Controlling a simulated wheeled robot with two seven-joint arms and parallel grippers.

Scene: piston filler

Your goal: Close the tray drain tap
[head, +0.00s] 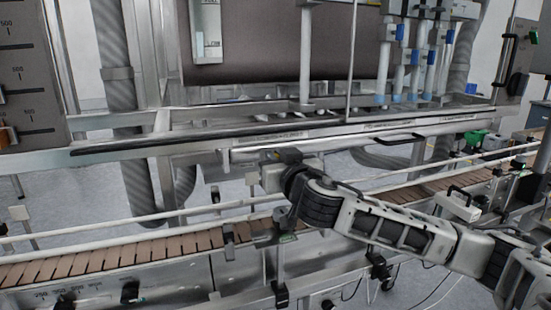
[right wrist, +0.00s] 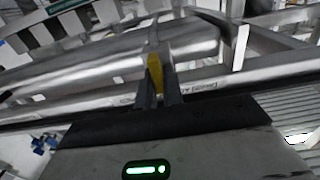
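A yellow tap lever (right wrist: 155,73) stands upright between the fingers of my right gripper (right wrist: 159,88) in the right wrist view. The fingers are close together with the lever filling the gap, and they appear shut on it. The lever is in front of a shiny metal pipe or tray edge. In the head view my right gripper (head: 268,172) reaches in from the right, just below the long metal tray front (head: 350,133). The tap itself is hidden there by my gripper and wrist. My left gripper is not in view.
A conveyor (head: 110,254) with brown slats and side rails runs below my right arm. A row of nozzles with blue fittings (head: 411,97) hangs above the tray at the right. A control panel (head: 28,75) stands at the far left. A corrugated hose (head: 138,185) hangs at the left.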

